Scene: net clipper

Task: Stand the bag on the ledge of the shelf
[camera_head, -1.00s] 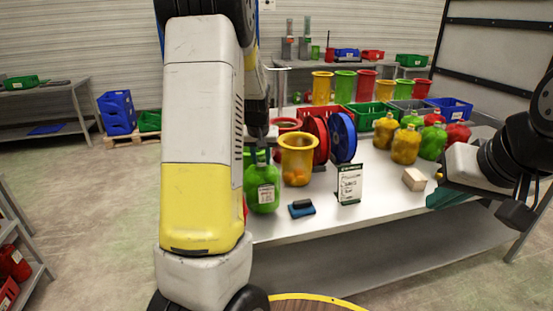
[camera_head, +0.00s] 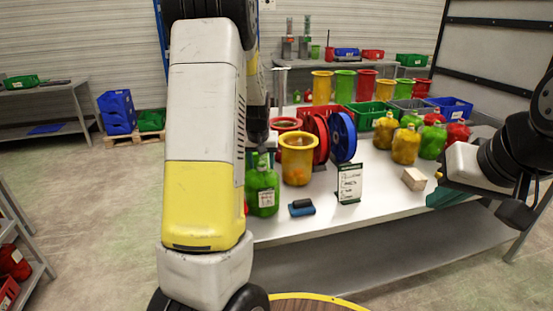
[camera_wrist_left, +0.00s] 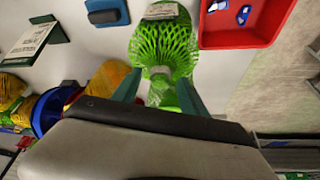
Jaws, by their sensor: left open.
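A green net bag (camera_head: 262,190) stands upright at the near left edge of the white table, with a white label on its front. It also shows in the left wrist view (camera_wrist_left: 163,45). My left gripper (camera_head: 262,157) is over the bag's top. In the left wrist view its teal fingers (camera_wrist_left: 157,90) are apart, one on each side of the bag's narrow neck. I cannot tell if they touch it. My right gripper (camera_head: 445,197) is off the table's right front edge, partly hidden by its wrist. A shelf rack (camera_head: 22,262) with red goods is at the lower left; its ledge is not clear.
A yellow bin (camera_head: 297,160), red and blue spools (camera_head: 342,137), a sign (camera_head: 349,184) and a blue-black block (camera_head: 301,208) stand near the bag. A red tray (camera_wrist_left: 245,38) is beside it in the wrist view. Several yellow, green and red bags (camera_head: 406,145) stand at right.

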